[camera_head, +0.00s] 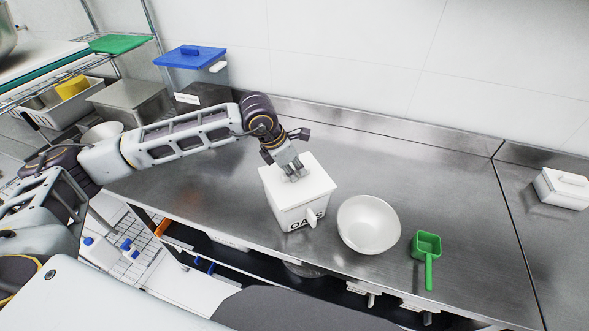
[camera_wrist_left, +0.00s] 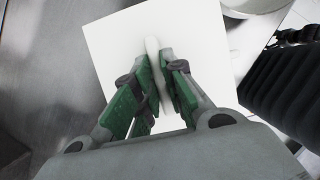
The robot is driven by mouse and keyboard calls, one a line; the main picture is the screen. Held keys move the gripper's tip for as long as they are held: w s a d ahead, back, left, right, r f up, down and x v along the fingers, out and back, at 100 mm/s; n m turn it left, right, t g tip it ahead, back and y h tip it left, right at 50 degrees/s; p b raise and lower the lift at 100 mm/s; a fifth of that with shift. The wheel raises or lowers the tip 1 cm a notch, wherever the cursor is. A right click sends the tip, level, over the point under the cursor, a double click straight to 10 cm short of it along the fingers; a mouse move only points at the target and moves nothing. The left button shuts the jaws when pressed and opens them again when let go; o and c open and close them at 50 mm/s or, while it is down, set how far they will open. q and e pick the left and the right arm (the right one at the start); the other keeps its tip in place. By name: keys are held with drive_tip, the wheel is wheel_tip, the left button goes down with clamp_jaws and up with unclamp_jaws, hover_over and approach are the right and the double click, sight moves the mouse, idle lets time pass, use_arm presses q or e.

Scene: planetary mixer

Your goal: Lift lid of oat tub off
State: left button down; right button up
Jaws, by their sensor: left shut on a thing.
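The oat tub (camera_head: 295,217) is a white square container with "OA" lettering visible on its front, standing on the steel counter. Its flat white lid (camera_head: 318,180) covers the top, and I cannot see a gap between lid and tub. My left gripper (camera_head: 294,174) points down over the lid. In the left wrist view the left gripper (camera_wrist_left: 160,85) has its green-padded fingers closed on both sides of the raised white handle (camera_wrist_left: 152,47) of the lid (camera_wrist_left: 106,52). My right gripper is not in view.
A white bowl (camera_head: 368,224) stands right of the tub, with a green scoop (camera_head: 427,250) further right. A white box (camera_head: 562,188) is at the far right. A blue-lidded container (camera_head: 190,58) stands at the back left. Counter behind the bowl is clear.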

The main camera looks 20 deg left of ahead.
use_arm(q)
drive_tip(key=shift+r+p, duration=0.4)
drive_tip(key=shift+r, duration=1.6)
